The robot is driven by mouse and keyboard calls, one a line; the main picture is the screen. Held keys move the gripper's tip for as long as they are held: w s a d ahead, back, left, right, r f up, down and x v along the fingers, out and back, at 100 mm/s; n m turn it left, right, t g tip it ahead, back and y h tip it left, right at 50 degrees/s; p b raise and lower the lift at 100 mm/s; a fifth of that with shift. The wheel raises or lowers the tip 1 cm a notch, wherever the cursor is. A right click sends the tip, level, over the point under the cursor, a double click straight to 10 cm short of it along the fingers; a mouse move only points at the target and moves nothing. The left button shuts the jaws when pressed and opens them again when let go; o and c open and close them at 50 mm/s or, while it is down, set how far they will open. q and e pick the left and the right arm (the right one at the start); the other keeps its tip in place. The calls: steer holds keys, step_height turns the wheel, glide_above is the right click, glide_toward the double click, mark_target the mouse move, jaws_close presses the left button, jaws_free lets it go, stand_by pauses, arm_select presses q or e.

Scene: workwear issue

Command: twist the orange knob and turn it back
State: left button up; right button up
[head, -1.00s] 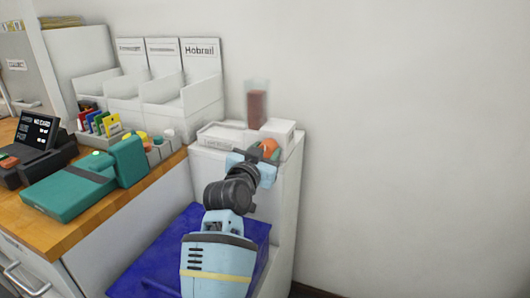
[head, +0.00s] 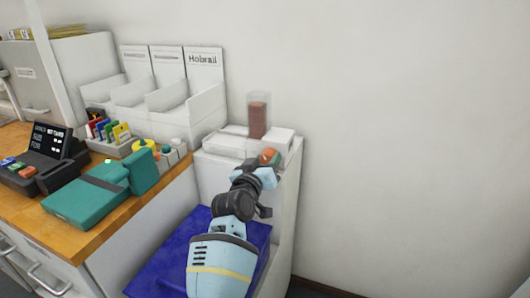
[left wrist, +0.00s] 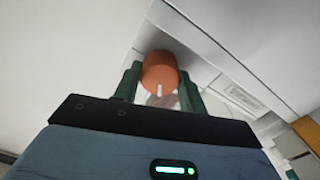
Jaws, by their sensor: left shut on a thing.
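The orange knob (left wrist: 160,72) is on a white machine (head: 278,140) at the right end of the counter. In the head view the knob (head: 269,156) shows just past my left gripper (head: 266,165). In the left wrist view the two green fingers of my left gripper (left wrist: 160,85) stand on either side of the knob, shut on it. A short pale mark on the knob points down toward the gripper. The machine carries a clear container (head: 259,115) with brown contents. My right gripper is not in view.
A blue surface (head: 190,255) lies below my left arm. A teal case (head: 95,195), a dark card terminal (head: 45,155) and small coloured items stand on the wooden counter (head: 85,235) to the left. White labelled holders (head: 205,95) stand behind. The wall on the right is bare.

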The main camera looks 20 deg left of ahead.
arm_select(q)
steer(key=n+p, duration=0.2)
steer(key=n, duration=0.1)
steer(key=shift+r, duration=0.3)
steer(key=n+p, duration=0.2)
steer(key=n, duration=0.2)
steer(key=shift+f, duration=0.1)
steer(key=n+p, duration=0.1)
steer(key=n, duration=0.1)
steer(key=shift+f+n, duration=0.1)
steer(key=shift+n, duration=0.3)
steer(key=shift+f+n+p, duration=0.1)
steer(key=shift+n+p, duration=0.2)
steer(key=shift+n, duration=0.9)
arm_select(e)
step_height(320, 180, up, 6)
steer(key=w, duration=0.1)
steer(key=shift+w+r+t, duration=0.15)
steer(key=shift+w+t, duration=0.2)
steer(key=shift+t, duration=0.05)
arm_select(q)
steer(key=o, duration=0.9)
steer(key=shift+o, duration=0.3)
steer(key=shift+f, duration=0.1)
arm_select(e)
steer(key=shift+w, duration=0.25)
